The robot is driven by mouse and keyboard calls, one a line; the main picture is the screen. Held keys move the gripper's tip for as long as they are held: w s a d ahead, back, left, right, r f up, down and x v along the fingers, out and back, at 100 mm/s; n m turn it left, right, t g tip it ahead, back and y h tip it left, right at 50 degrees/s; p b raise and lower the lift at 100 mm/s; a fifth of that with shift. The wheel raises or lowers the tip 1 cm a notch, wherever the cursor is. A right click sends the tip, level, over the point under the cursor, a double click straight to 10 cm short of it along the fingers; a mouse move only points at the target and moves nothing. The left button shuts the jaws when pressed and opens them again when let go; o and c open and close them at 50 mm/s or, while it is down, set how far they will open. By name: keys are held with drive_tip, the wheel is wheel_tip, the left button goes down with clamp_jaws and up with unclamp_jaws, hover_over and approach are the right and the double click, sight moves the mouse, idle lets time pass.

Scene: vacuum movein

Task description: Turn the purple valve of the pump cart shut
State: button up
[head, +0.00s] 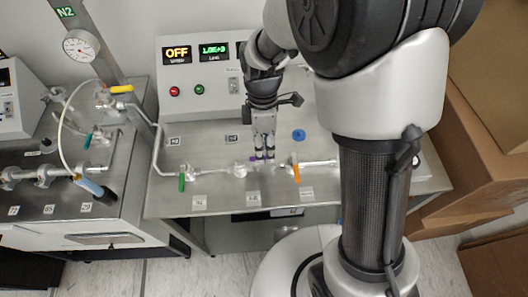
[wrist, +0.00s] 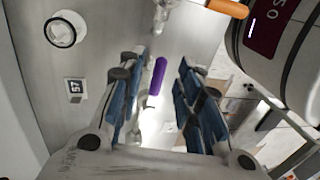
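The purple valve handle (wrist: 157,76) shows in the wrist view as a short bar between my two fingers, nearer the left one. Its fitting is partly visible below it. My gripper (wrist: 160,66) is open, with a finger on each side of the handle; I cannot tell whether either touches it. In the head view my gripper (head: 264,153) points down over the pipe line of the pump cart (head: 215,203). Only a small bit of the purple handle (head: 253,159) shows there, the rest hidden by the fingers.
An orange handle (head: 296,173) is close on the right and a green handle (head: 181,183) on the left, along the same pipe. A control box (head: 205,95) reading OFF stands behind. A left bench (head: 60,215) carries other valves. Cardboard boxes (head: 478,150) stand at the right.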

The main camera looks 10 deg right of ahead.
drive_tip(key=shift+s+f, duration=0.15)
drive_tip(key=shift+f, duration=0.5)
drive_tip(key=shift+c, duration=0.4)
clamp_jaws()
